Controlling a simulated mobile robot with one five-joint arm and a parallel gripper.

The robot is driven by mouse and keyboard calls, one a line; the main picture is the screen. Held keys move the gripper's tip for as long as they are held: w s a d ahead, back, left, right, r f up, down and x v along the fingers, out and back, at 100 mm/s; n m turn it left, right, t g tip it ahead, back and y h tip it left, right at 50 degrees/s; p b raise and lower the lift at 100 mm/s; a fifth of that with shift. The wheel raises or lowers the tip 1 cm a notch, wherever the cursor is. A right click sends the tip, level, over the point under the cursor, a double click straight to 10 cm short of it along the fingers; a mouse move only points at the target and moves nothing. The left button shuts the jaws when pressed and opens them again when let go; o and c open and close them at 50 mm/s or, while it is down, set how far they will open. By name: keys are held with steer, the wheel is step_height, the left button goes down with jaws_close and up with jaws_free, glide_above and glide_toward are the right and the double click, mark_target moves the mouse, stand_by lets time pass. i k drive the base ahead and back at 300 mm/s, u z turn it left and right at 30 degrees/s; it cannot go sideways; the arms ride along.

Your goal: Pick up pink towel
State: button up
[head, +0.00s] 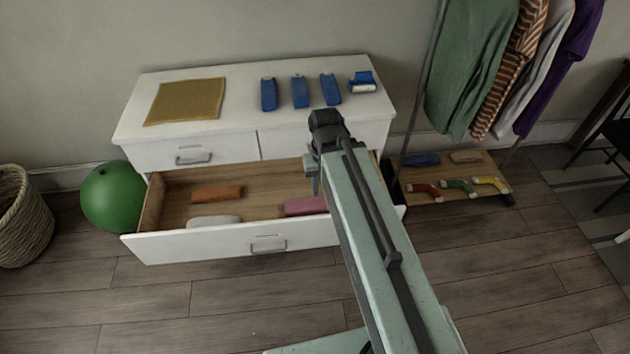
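The pink towel (305,206) lies rolled or folded in the open lower drawer (200,247) of a white dresser, toward the drawer's right side. My arm passes over the drawer and covers the area to the right of the towel. My gripper (314,180) is near the arm's far end, above the drawer, apart from the towel as far as I can see. Its fingers are mostly hidden by the arm, so I cannot tell if it is open or shut.
An orange towel (217,194) and a whitish one (213,221) share the drawer. The dresser top (235,83) holds a yellow cloth (186,101) and several blue items. A green ball (114,196) and a basket (22,218) stand left; a clothes rack with a low shelf (440,197) stands right. The front floor is clear.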

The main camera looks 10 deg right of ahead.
mark_target(311, 206)
steer(key=k, duration=0.6)
steer(key=u, duration=0.5)
steer(key=i, duration=0.8)
steer(key=u, duration=0.8)
steer(key=i, duration=1)
steer(key=z, duration=0.25)
